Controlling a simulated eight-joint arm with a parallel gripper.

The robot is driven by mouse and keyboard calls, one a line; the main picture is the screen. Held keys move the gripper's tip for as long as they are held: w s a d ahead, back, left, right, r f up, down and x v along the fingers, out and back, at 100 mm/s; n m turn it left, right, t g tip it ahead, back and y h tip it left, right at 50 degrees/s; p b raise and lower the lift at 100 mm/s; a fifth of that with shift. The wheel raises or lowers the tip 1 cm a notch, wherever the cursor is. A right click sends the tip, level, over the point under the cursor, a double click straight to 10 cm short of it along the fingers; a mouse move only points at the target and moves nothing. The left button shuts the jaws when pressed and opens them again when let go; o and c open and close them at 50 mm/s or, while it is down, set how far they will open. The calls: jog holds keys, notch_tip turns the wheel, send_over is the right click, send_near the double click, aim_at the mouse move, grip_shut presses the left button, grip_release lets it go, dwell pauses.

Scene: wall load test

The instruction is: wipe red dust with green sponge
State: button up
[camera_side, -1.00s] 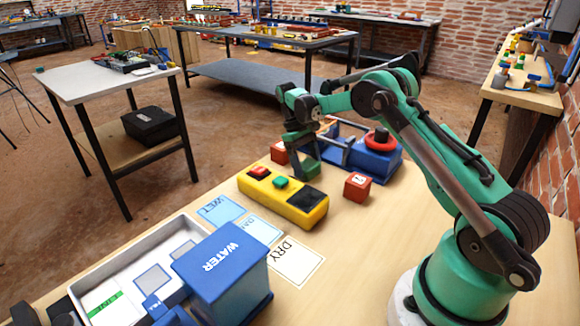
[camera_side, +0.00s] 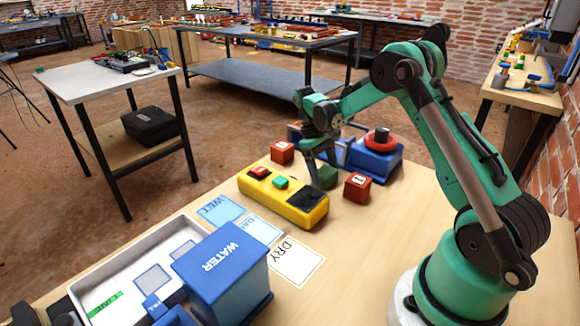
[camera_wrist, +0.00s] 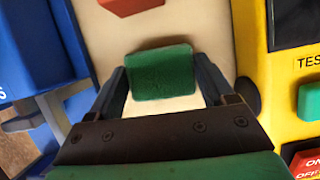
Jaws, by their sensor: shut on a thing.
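The green sponge (camera_side: 325,177) is a small dark green block between the fingers of my gripper (camera_side: 318,168), low over the wooden table behind the yellow box. In the wrist view the sponge (camera_wrist: 162,74) sits between the two dark fingers of my gripper (camera_wrist: 163,88), which are shut on it. I cannot tell whether its underside touches the table. I cannot make out any red dust in either view.
A yellow box (camera_side: 285,202) with buttons stands in front of the sponge. Red blocks (camera_side: 357,187) (camera_side: 282,152) flank it, and a blue device (camera_side: 376,163) stands behind. A blue WATER box (camera_side: 222,265), a white tray (camera_side: 92,262) and labelled cards (camera_side: 297,262) are at the front.

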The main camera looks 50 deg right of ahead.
jog(key=shift+s, duration=0.5)
jog(key=shift+s+r, duration=0.1)
jog(key=shift+r, duration=3.95)
